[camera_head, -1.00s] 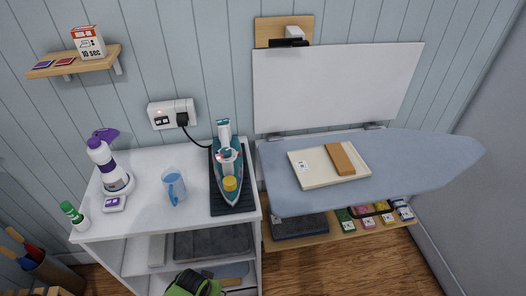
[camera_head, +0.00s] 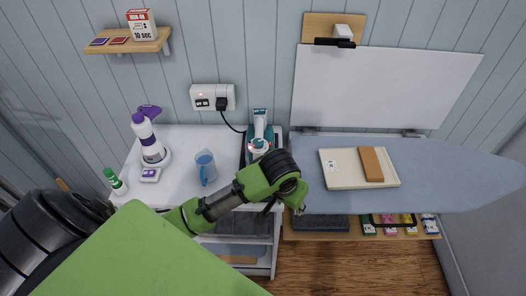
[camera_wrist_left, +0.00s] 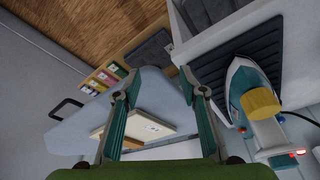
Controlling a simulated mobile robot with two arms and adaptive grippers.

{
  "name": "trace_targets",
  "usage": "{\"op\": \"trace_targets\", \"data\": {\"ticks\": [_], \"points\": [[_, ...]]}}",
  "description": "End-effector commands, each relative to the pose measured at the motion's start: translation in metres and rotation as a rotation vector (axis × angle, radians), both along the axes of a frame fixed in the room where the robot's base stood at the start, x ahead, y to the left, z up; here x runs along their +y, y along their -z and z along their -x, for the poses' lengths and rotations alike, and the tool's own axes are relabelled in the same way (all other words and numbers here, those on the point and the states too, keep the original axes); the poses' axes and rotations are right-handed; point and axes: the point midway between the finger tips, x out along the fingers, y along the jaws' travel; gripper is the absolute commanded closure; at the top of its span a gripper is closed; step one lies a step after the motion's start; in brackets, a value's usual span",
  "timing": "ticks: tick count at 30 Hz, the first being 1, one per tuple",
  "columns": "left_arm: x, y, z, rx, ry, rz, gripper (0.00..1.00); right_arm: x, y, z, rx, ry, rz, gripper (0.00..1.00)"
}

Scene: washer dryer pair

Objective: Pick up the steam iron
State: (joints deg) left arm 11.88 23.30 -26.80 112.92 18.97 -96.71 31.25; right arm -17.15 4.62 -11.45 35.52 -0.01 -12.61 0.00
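The steam iron (camera_head: 260,130) is teal and white and stands on a dark ribbed mat at the right end of the white cabinet top. In the head view my left arm hides its front part. In the left wrist view the iron (camera_wrist_left: 248,78) lies to the right of the fingers, with a yellow round part on top. My left gripper (camera_wrist_left: 159,78) is open and empty, apart from the iron, its fingers spread. In the head view the gripper is mostly hidden behind my green wrist. My right gripper is not in view.
An ironing board (camera_head: 430,175) is right of the cabinet, bearing a cream board (camera_head: 337,172) and a brown block (camera_head: 371,164). A blue jug (camera_head: 205,167) and purple-white bottle (camera_head: 146,135) stand left of the iron. A black cord runs to the wall socket (camera_head: 212,97).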

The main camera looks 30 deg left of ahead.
Motion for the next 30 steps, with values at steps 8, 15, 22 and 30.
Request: {"op": "trace_targets", "data": {"ticks": [8, 15, 22, 30], "points": [[0.043, -0.059, -0.055, -0.010, -0.151, -0.088, 0.62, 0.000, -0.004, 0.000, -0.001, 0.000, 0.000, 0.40], [0.101, -0.128, -0.092, -0.026, -0.374, -0.175, 0.62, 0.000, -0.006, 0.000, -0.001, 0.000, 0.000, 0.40], [0.140, -0.176, -0.104, -0.043, -0.538, -0.216, 0.62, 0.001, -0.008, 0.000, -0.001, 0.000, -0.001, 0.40], [0.156, -0.165, -0.109, -0.038, -0.577, -0.226, 0.62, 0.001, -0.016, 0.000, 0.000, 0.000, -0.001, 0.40]]}}
